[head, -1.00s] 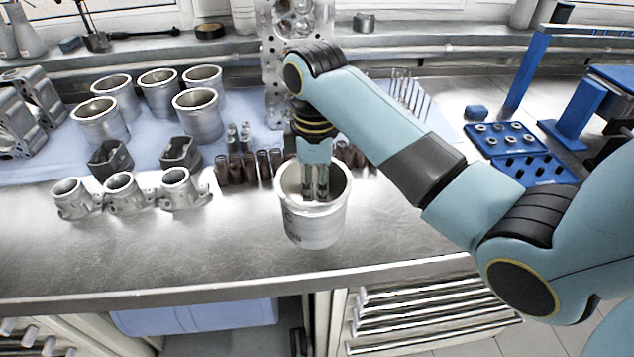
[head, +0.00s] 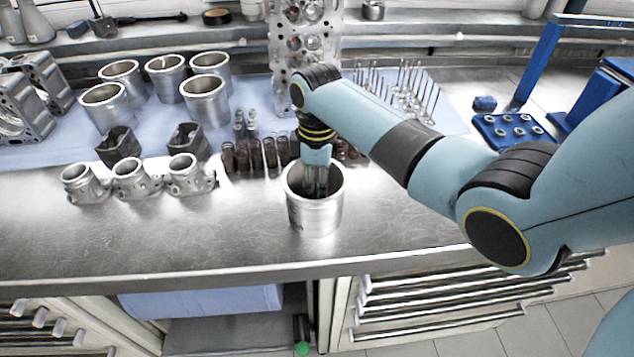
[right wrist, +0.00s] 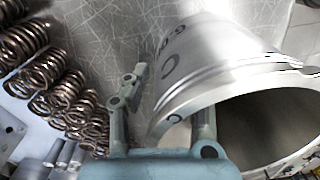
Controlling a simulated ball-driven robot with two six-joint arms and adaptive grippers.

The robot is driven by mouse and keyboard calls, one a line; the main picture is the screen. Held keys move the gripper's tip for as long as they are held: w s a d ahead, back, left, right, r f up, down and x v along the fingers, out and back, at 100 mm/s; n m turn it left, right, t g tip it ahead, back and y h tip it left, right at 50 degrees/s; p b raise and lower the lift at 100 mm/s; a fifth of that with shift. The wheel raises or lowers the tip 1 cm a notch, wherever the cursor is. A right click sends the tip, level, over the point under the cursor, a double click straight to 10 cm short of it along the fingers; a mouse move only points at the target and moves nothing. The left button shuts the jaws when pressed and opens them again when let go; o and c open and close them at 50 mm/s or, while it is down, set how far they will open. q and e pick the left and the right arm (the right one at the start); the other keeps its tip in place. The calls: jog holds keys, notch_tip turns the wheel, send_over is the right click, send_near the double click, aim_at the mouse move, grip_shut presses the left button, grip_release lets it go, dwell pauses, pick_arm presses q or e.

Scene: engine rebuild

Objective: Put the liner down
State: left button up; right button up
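The liner is a silvery metal cylinder (head: 315,215) with an open mouth at the top. It is upright over the bare front part of the steel bench and appears to rest there. My right gripper (head: 316,188) points down at its mouth. In the right wrist view the liner (right wrist: 215,65) fills the right side, and my right gripper (right wrist: 165,105) has its fingers spread. One finger is outside the wall with a gap to it; the other reaches in at the rim, its tip hidden. My left gripper is out of view.
Several similar liners (head: 205,100) stand on the blue mat at the back left. A cylinder head (head: 300,60) and valves (head: 405,85) are farther back. The bench's front edge (head: 220,277) is near.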

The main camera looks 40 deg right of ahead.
jog(key=shift+o, duration=0.3)
jog(key=shift+r, duration=0.55)
notch_tip(320, 180, up, 11)
dwell(0.3)
